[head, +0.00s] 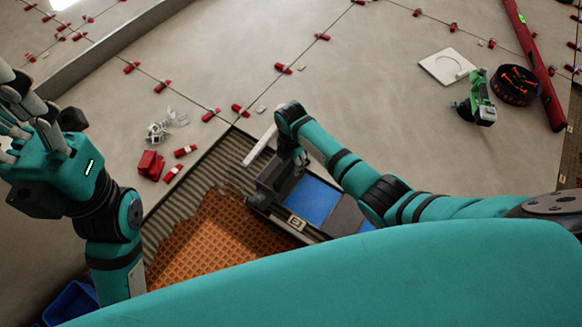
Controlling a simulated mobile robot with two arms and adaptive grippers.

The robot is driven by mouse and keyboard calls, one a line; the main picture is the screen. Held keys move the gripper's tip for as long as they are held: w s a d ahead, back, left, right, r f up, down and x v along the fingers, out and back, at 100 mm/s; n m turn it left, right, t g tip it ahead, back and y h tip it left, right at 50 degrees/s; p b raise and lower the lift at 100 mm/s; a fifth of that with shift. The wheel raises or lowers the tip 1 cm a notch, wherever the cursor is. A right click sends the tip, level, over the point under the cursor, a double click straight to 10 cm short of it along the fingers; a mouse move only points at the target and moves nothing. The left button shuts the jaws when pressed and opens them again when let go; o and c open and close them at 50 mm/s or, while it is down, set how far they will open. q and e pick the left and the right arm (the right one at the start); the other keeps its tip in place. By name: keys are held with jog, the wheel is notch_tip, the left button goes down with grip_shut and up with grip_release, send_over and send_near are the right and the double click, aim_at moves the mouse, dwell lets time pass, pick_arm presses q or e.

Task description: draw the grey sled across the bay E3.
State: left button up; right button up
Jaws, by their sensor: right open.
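The grey sled (272,179) sits at the far right corner of the open bay, beside a blue surface (312,201). A small pale label (297,222) lies at its near side; its print is too small to read. The bay shows an orange waffle mat (215,240) partly covered by grey ridged mortar (190,183). My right gripper (301,160) is open, pointing down at the sled's upper part; I cannot tell whether it touches. My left gripper (18,125) is raised at the far left, away from the sled; its finger opening is unclear.
Red clips and wedges (151,165) lie near the bay's left edge, with white pieces (160,128) behind. Laid tiles (360,110) with red clips along the joints surround it.

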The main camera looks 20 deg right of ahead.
jog(key=shift+f, duration=0.6)
grip_shut()
